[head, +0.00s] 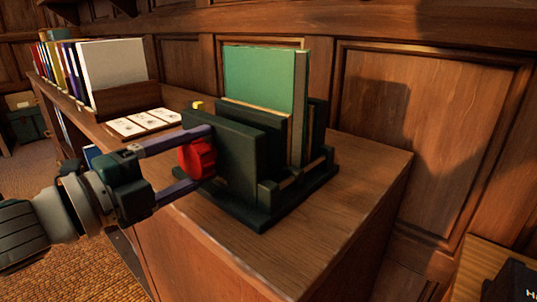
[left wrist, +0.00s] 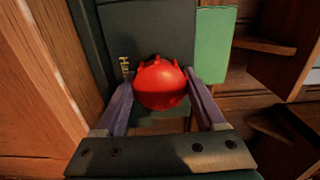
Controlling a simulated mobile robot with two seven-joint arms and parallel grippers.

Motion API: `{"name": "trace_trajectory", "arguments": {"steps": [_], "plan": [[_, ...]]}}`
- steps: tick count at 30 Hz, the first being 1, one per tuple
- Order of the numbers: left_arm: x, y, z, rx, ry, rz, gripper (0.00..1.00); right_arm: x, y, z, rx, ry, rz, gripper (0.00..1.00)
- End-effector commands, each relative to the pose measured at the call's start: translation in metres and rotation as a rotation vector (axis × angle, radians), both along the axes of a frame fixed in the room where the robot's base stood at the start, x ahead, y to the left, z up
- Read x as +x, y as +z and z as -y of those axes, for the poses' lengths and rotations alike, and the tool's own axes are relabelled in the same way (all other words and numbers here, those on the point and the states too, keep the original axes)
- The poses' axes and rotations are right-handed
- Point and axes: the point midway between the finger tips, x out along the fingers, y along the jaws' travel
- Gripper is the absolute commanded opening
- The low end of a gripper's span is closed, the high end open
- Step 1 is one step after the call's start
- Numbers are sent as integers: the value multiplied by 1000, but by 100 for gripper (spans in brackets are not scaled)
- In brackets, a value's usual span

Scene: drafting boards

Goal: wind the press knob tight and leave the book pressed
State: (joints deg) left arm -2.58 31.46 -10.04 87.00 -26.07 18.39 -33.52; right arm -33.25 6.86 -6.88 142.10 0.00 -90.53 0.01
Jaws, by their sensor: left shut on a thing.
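The press is a dark green frame (head: 238,162) on the wooden desk top. A green book (head: 262,78) stands upright in it, between its dark plates; its lower part is hidden by the front plate. The red ribbed press knob (head: 196,158) is on the front plate's near-left face. My left gripper (head: 205,157) reaches in from the left, with one finger above and one below the knob. In the left wrist view the red knob (left wrist: 161,84) sits between the two fingers, which are shut on it. The book's green cover (left wrist: 215,60) shows beyond. My right gripper is not in view.
A wooden rack (head: 128,97) with upright books stands at the far left of the desk. White cards (head: 145,122) lie flat in front of it. Bare desk top (head: 370,160) lies right of the press. A panelled wall (head: 430,110) is close behind.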

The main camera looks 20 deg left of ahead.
Motion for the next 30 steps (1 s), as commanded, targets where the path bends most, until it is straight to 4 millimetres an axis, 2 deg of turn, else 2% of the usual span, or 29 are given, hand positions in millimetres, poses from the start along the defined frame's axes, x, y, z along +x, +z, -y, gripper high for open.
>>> {"name": "trace_trajectory", "arguments": {"steps": [1,9,12,16,20,28,30], "plan": [[0,-5,1,146,-1,66,18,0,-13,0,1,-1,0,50],[0,-8,1,1067,-2,449,18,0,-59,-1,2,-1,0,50],[0,-7,1,1410,-2,590,18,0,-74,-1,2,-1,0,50],[0,-4,1,1775,-3,740,18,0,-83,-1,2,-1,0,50],[0,-1,0,1943,-3,805,18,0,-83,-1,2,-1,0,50],[0,0,0,1967,-4,813,18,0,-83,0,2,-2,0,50],[0,-2,0,2050,-4,849,18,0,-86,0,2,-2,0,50]]}}
